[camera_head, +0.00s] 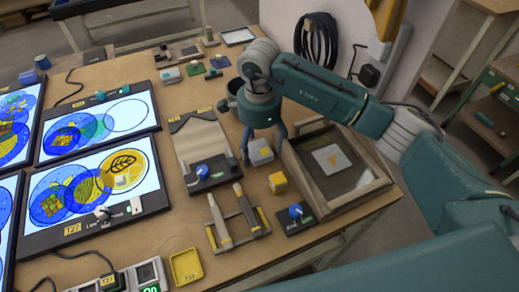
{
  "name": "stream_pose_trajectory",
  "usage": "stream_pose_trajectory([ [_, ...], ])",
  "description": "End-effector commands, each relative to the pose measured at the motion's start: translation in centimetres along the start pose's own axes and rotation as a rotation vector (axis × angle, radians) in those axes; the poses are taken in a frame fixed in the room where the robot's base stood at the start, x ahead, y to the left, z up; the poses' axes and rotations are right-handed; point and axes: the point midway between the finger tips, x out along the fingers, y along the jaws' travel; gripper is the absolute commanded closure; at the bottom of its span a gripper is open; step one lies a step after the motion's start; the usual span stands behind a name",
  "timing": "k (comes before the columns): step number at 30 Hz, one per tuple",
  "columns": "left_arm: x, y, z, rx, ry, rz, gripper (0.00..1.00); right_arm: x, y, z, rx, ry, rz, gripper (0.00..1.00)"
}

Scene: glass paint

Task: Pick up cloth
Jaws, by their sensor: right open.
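My right gripper (264,145) comes in from the right and points down over the wooden table (225,265). Its fingers are apart, around or just above a small light grey block-like piece (261,153) with a yellowish mark. I cannot tell whether they touch it, or whether this piece is the cloth. A flat grey square (331,159) that looks like cloth lies in a dark framed tray (366,195) right of the gripper. A beige sheet (200,140) lies on a dark board to the left. My left gripper is not in view.
A yellow cube (277,182), a blue-knobbed device (297,214) and a rack with brushes (236,218) stand close in front of the gripper. Lit display panels (95,188) fill the left. A yellow tray (186,266) lies at the front. A wall panel with a coiled cable (316,38) stands behind.

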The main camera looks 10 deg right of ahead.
Motion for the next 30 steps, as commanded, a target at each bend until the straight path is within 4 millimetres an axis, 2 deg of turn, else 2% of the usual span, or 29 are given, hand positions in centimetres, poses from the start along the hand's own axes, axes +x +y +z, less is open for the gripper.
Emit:
stream_pose_trajectory([
  [2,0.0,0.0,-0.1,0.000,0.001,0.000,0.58,0.0,0.0,0.0,0.000,0.000,0.000,0.23],
  [9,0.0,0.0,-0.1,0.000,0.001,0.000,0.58,0.0,0.0,0.0,0.000,0.000,0.000,0.71],
  [23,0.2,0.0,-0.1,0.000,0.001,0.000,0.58,-0.7,-0.1,0.0,0.001,-0.001,-0.003,0.71],
  [26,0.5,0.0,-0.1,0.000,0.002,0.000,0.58,-1.6,-0.1,0.0,0.002,-0.001,-0.003,0.71],
  [30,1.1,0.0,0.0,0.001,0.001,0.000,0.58,-4.1,-0.2,0.0,0.000,0.000,-0.007,0.71],
])
